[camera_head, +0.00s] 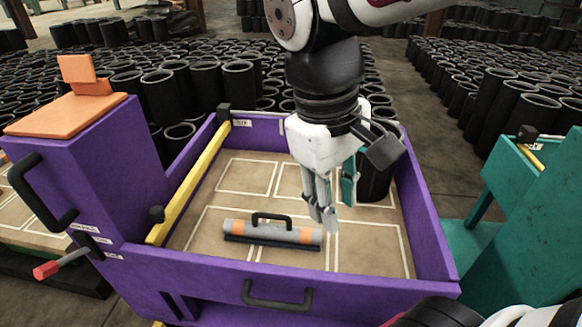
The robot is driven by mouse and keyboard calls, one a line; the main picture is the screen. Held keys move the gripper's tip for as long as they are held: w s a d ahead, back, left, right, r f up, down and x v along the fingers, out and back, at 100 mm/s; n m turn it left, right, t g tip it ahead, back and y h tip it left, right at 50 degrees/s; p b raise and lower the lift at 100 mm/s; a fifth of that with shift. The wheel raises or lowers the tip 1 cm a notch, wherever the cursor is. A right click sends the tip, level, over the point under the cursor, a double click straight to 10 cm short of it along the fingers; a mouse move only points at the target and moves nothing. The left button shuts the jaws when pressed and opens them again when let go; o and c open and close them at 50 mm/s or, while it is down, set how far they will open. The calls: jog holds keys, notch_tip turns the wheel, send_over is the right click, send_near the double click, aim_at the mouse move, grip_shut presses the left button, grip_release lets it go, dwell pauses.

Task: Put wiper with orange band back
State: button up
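The wiper with orange bands (258,233) is a grey bar with a black handle on top and a dark lower edge. It lies on the tan, white-lined floor of the purple-walled tray (350,275), at the front left of centre. My gripper (338,207) points down over the tray, to the right of the wiper and apart from it. Its fingers look spread, with nothing visible between them. The exact finger gap is hard to judge from this angle.
A black rubber sleeve (376,182) stands in the tray's back right, partly hidden by my gripper. A yellow rail (190,182) runs along the tray's left side. A purple box with an orange seat (68,113) stands left. Many sleeves stand behind; a teal cart (535,210) stands right.

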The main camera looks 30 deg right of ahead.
jog(key=s+a+f+m+y, duration=0.1)
jog(key=s+m+y, duration=0.1)
jog(key=s, duration=0.8)
jog(key=shift+s+a+m+t, duration=0.15)
jog(key=shift+s+m+t, duration=0.25)
jog(key=shift+m, duration=0.1)
jog(key=shift+w, duration=0.1)
notch_tip(320, 180, up, 31)
jog(key=t+p, duration=0.4)
jog(key=p, duration=2.5)
jog(key=shift+d, duration=0.3)
